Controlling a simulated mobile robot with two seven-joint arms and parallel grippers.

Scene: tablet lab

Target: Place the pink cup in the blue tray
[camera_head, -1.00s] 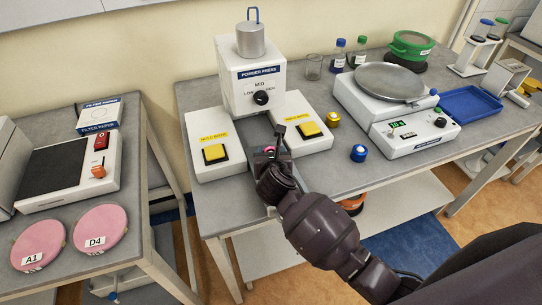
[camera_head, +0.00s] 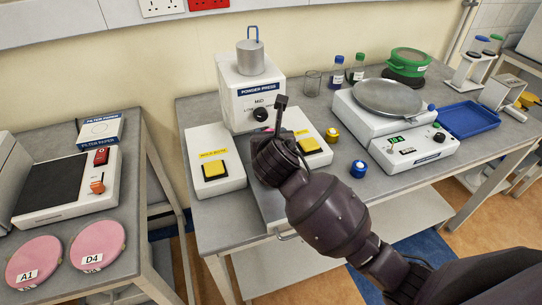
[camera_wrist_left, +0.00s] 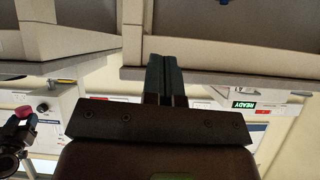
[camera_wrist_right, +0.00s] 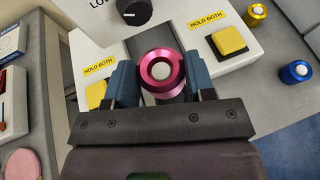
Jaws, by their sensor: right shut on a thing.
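The pink cup (camera_wrist_right: 161,73), a metallic pink ring shape with a pale centre, sits between the two blue-grey fingers of my right gripper (camera_wrist_right: 162,84) in the right wrist view. That gripper (camera_head: 281,108) is in front of the powder press in the head view, where it hides the cup. The cup also shows at the left of the left wrist view (camera_wrist_left: 23,112). The empty blue tray (camera_head: 468,119) lies at the right of the middle table, apart from the gripper. My left gripper (camera_wrist_left: 166,75) has its fingers together with nothing between them; it is outside the head view.
The powder press (camera_head: 252,98) with yellow-button blocks stands close behind my right gripper. A yellow cup (camera_head: 332,135) and a blue cup (camera_head: 358,169) stand right of it. A scale (camera_head: 412,145) with a round metal pan stands between them and the tray.

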